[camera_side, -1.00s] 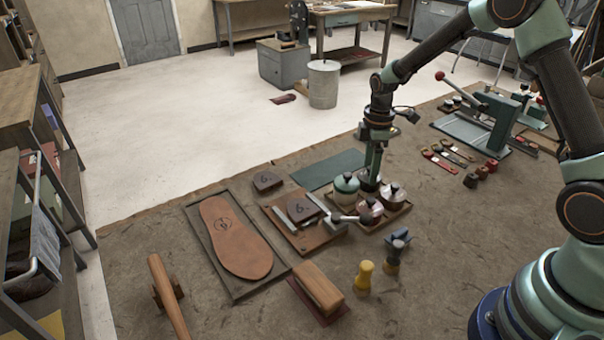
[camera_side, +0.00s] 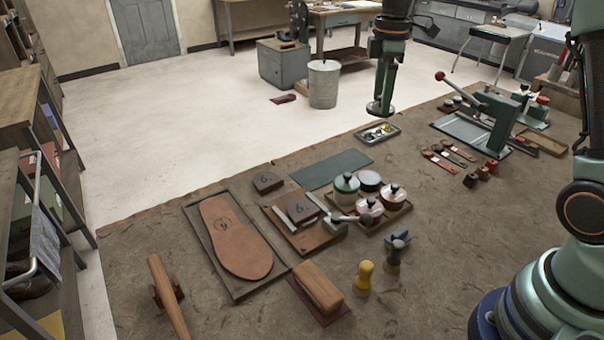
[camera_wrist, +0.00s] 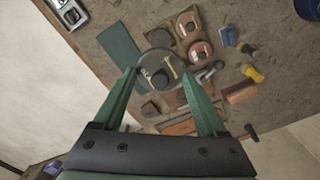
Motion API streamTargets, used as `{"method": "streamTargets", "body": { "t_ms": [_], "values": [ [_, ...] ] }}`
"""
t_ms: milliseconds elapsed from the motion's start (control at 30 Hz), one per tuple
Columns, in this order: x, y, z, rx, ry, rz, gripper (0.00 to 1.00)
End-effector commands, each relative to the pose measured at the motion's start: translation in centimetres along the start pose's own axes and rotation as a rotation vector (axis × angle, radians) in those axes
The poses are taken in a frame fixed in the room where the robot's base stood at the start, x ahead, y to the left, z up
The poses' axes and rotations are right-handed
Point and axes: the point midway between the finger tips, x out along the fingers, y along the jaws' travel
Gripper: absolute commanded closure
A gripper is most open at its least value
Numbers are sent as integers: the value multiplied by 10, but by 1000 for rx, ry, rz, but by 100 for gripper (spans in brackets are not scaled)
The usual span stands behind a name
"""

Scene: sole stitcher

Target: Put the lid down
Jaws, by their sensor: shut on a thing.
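My gripper (camera_side: 381,99) is raised well above the mat in the side view, up and right of the jar tray. It is shut on a dark round lid (camera_side: 378,110), which shows as a thin disc at the fingertips. In the wrist view my gripper (camera_wrist: 159,70) reaches over the jar area. The uncovered jar (camera_side: 370,180) shows a pale top at the back of the wooden jar tray (camera_side: 378,227).
A lever press (camera_side: 487,118) stands at the right. In front are a yellow-handled tool (camera_side: 364,277) and a brush (camera_side: 319,288).

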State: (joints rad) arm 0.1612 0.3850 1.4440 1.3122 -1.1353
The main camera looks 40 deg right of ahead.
Motion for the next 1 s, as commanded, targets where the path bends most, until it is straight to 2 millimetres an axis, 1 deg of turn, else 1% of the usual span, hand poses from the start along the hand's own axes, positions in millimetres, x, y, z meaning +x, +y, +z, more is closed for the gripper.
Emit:
{"method": "streamTargets", "body": {
  "t_ms": [33, 133, 233, 367, 500, 700, 800, 900, 1000],
  "values": [
    [-5, 0, 0, 0, 1, 1, 77],
    [-10, 3, -5, -1, 0, 1, 77],
    [-11, 9, -17, -4, 0, -1, 77],
    [-8, 21, -42, -6, 0, -1, 77],
    [-3, 32, -74, -8, -1, -2, 77],
    [8, 39, -115, -9, -1, -1, 77],
    [13, 39, -129, -8, 0, -1, 77],
    [16, 39, -139, -8, 0, 0, 77],
    [19, 38, -144, -7, 0, 0, 77]
  ]
}}
